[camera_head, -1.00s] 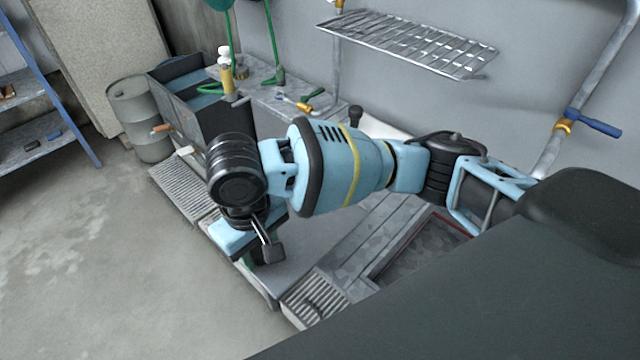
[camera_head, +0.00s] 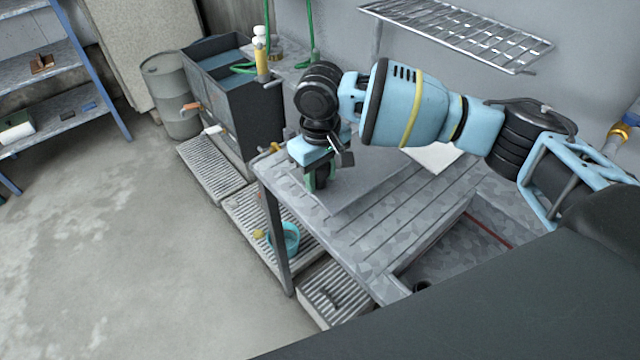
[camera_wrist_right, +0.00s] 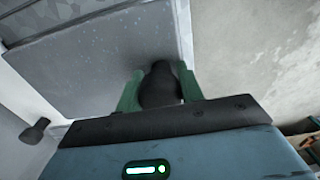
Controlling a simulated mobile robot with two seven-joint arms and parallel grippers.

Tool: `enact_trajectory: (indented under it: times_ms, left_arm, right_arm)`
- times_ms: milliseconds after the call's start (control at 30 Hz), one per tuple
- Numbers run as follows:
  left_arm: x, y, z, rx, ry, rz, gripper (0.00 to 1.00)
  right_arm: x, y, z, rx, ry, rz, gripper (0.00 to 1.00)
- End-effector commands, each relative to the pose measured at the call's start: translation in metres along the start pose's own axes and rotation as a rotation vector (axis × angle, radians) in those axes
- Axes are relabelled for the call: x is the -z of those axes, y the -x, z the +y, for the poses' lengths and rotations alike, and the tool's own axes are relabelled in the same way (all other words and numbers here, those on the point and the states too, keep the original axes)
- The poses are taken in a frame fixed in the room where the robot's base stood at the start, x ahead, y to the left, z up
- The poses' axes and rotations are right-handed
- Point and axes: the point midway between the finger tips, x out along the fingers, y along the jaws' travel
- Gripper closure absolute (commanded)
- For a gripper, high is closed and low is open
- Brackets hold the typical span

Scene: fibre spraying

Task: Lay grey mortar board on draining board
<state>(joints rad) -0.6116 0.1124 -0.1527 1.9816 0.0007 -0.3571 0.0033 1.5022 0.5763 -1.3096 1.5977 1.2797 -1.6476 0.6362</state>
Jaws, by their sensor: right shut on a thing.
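The grey mortar board (camera_head: 375,185) is a flat smooth slab over the back left part of the draining board (camera_head: 400,228), a ridged, mottled metal surface. I cannot tell whether the two touch. My right gripper (camera_head: 320,180) is at the board's left edge. In the right wrist view the green fingers of my right gripper (camera_wrist_right: 160,92) are shut on the board's dark handle (camera_wrist_right: 158,85). The board (camera_wrist_right: 95,62) spreads out beyond them, with mottled metal past its far edge. My left gripper is not in view.
A sink basin (camera_head: 450,250) adjoins the draining board at the right. A metal rack (camera_head: 455,35) hangs on the wall above. A dark tank (camera_head: 235,105) stands at the left. A teal bucket (camera_head: 284,238) sits below on slatted grating. The floor at left is clear.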

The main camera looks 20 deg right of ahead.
Motion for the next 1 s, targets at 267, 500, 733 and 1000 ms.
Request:
enact_trajectory:
  times_ms: [267, 500, 733, 1000]
  left_arm:
    - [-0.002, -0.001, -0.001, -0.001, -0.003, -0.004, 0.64]
    - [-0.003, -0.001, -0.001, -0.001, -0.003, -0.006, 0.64]
    - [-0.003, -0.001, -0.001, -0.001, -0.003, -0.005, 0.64]
    - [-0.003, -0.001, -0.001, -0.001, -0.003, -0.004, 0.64]
  right_arm:
    - [-0.001, -0.020, 0.000, -0.001, -0.001, -0.002, 0.94]
    - [0.000, -0.034, 0.000, 0.000, -0.001, 0.002, 0.94]
    - [-0.001, -0.035, -0.001, 0.000, -0.001, 0.000, 0.44]
    - [-0.001, -0.035, -0.001, 0.000, -0.001, 0.000, 0.41]
